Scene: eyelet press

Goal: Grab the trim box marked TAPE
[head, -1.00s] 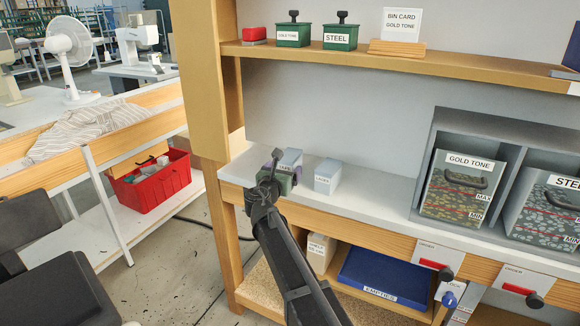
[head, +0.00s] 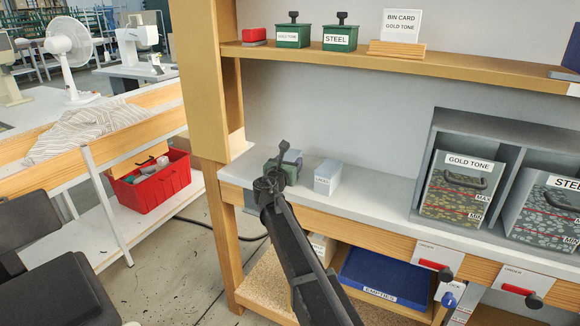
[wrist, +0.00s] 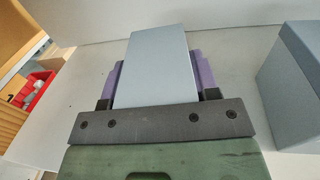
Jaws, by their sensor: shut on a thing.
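My gripper (wrist: 155,88) has purple fingers, one on each side of a pale grey-blue box (wrist: 156,60), and is shut on it. No label shows on this box in the wrist view, so I cannot read its marking. In the head view my gripper (head: 291,160) is over the left end of the grey worktop, and the held box is mostly hidden behind it. I cannot tell if the box is clear of the worktop. A second pale box (head: 328,177) stands just to the right, apart from my gripper, with a label too small to read. It also shows in the wrist view (wrist: 296,85).
The grey worktop (head: 375,194) is clear between the second box and the gold tone bin (head: 455,190). A shelf (head: 400,62) above holds green boxes (head: 340,37) and a bin card (head: 401,25). A wooden post (head: 212,90) stands at left. A blue tray (head: 383,275) is below.

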